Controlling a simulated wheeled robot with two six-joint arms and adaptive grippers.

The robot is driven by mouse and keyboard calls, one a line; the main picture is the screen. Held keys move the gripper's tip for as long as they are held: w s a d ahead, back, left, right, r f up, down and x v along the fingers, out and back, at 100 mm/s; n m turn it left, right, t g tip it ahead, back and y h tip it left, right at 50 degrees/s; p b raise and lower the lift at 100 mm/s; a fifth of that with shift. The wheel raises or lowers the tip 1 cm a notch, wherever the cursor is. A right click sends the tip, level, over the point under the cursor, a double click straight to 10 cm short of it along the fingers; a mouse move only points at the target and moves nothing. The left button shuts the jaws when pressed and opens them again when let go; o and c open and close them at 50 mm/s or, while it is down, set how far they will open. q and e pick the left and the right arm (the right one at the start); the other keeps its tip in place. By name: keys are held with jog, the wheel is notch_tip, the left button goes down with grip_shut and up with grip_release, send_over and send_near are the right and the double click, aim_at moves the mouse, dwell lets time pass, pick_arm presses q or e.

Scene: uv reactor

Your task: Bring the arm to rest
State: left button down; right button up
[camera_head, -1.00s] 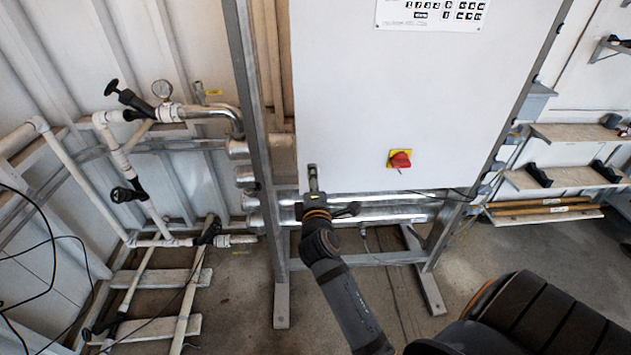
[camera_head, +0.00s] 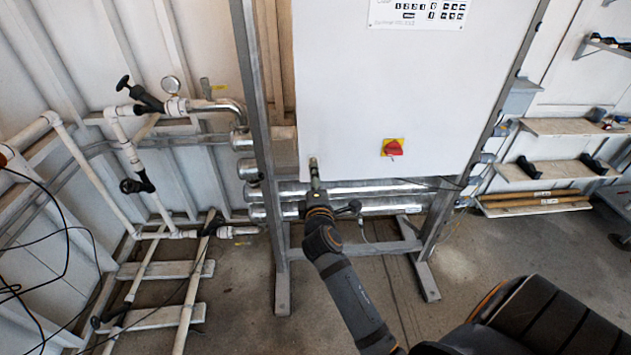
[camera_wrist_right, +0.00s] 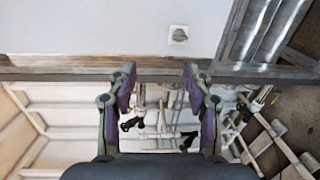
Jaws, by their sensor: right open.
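My right gripper (camera_head: 315,178) is in front of the lower left corner of the white cabinet (camera_head: 400,85) in the head view. In the right wrist view its two fingers stand apart (camera_wrist_right: 160,82), with nothing between them but the background. A small pale knob (camera_wrist_right: 178,34) on the cabinet face shows beyond the fingertips there. The gripper looks clear of it. My right arm reaches in from the bottom of the head view. My left gripper is not in view.
A red switch on a yellow plate (camera_head: 393,148) is on the cabinet. A grey steel frame (camera_head: 255,130) with shiny tubes (camera_head: 390,209) holds the cabinet. White pipes with black valves (camera_head: 130,150) stand at left. Shelves (camera_head: 545,170) are at right. Floor in front is open.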

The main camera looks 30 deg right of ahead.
jog(key=shift+w+d, duration=0.1)
dwell(0.3)
jog(key=shift+f, duration=0.1)
jog(key=s+a+f+m+g+y, duration=0.1)
jog(key=s+a+f+g+y, duration=0.1)
jog(key=f, duration=1.2)
jog(key=s+a+f+m+g+y, duration=0.1)
jog(key=s+a+f+g+y, duration=0.1)
jog(key=f, duration=1.1)
jog(key=s+f+m+g+y, duration=0.2)
jog(key=s+f+m+g, duration=0.2)
jog(key=s+f, duration=1.2)
jog(key=s+f+m+g, duration=0.2)
jog(key=s+f, duration=0.3)
jog(key=s, duration=0.3)
jog(key=s+f+m+g, duration=0.2)
jog(key=s+f, duration=0.2)
jog(key=s, duration=0.5)
jog(key=s+d+f+m+g, duration=0.1)
jog(key=s+f+m, duration=0.2)
jog(key=s, duration=0.6)
notch_tip(320, 180, down, 3)
jog(key=shift+r+g+y, duration=0.15)
jog(key=shift+g+y, duration=0.25)
